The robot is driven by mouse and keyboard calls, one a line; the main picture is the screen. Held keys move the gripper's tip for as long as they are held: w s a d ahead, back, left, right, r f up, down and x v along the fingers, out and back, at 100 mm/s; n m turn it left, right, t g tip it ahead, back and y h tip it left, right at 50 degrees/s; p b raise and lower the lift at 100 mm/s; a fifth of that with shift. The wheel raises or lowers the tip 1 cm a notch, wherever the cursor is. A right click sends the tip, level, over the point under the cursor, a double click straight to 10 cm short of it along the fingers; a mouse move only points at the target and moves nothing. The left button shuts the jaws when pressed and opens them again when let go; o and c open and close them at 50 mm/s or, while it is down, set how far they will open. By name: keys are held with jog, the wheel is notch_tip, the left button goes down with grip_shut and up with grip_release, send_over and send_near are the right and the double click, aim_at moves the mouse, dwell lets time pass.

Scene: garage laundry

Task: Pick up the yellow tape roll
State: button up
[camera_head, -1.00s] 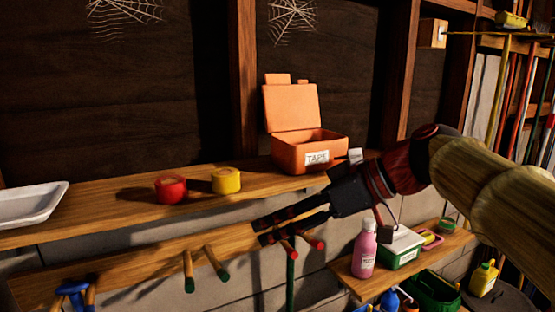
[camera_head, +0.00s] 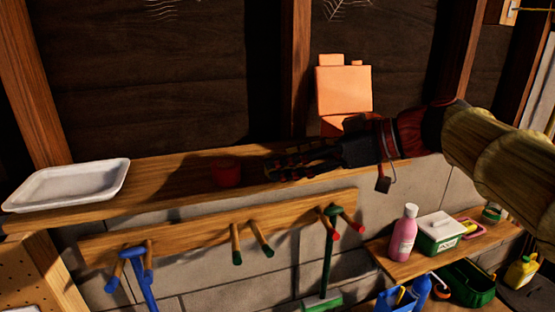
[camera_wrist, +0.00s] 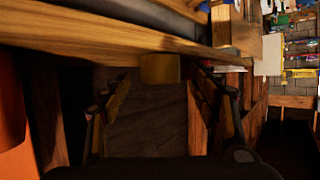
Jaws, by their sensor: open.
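My gripper (camera_head: 272,168) is open and reaches in from the right along the wooden shelf, its fingers just right of the red tape roll (camera_head: 226,172). The yellow tape roll does not show in the head view, where the gripper covers its place. In the wrist view the yellow tape roll (camera_wrist: 160,69) sits ahead, between the two spread fingers (camera_wrist: 162,92) and near their tips. No contact with it can be made out. The red roll is not recognisable in the wrist view.
The shelf (camera_head: 150,192) also holds a white tray (camera_head: 70,184) at left. An orange tape box (camera_head: 343,92) with raised lid stands behind my arm. Tool handles hang on a rail (camera_head: 190,232) below. A pink bottle (camera_head: 403,232) stands on a lower shelf at right.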

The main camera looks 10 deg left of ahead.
jog(key=shift+w+a+f, duration=0.1)
jog(key=shift+a+f, duration=0.2)
jog(key=shift+a, duration=0.3)
jog(key=shift+c, duration=0.4)
jog(key=c, duration=1.1)
jog(key=shift+c, duration=0.2)
